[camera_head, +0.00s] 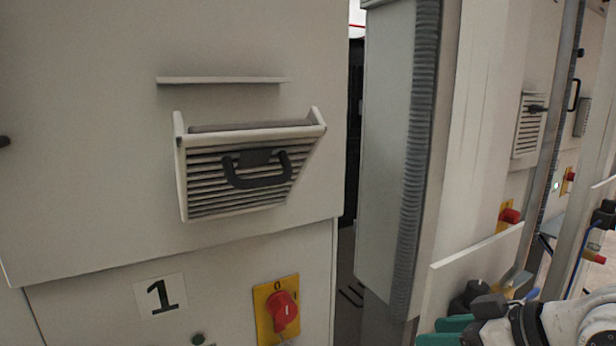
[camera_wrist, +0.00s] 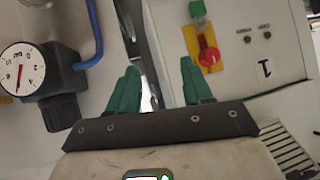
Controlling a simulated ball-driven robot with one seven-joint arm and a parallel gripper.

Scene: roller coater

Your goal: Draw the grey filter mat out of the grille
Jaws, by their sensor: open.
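The slatted grille (camera_head: 240,186) is tilted out at its top from the left cabinet door, with a black handle (camera_head: 255,180) on its front. The top edge of the grey filter mat (camera_head: 250,126) shows as a dark grey strip in the open top of the grille; the rest of it is hidden behind the slats. My gripper (camera_head: 442,331) is at the lower right of the head view, well apart from the grille. In the wrist view its two green fingers (camera_wrist: 158,80) stand apart with nothing between them.
A red rotary switch (camera_head: 283,310) on a yellow plate and a "1" label (camera_head: 160,296) are below the grille. A thin ledge (camera_head: 222,80) is above it. A corrugated conduit (camera_head: 415,170) runs down the neighbouring cabinet. A pressure gauge (camera_wrist: 22,69) shows in the wrist view.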

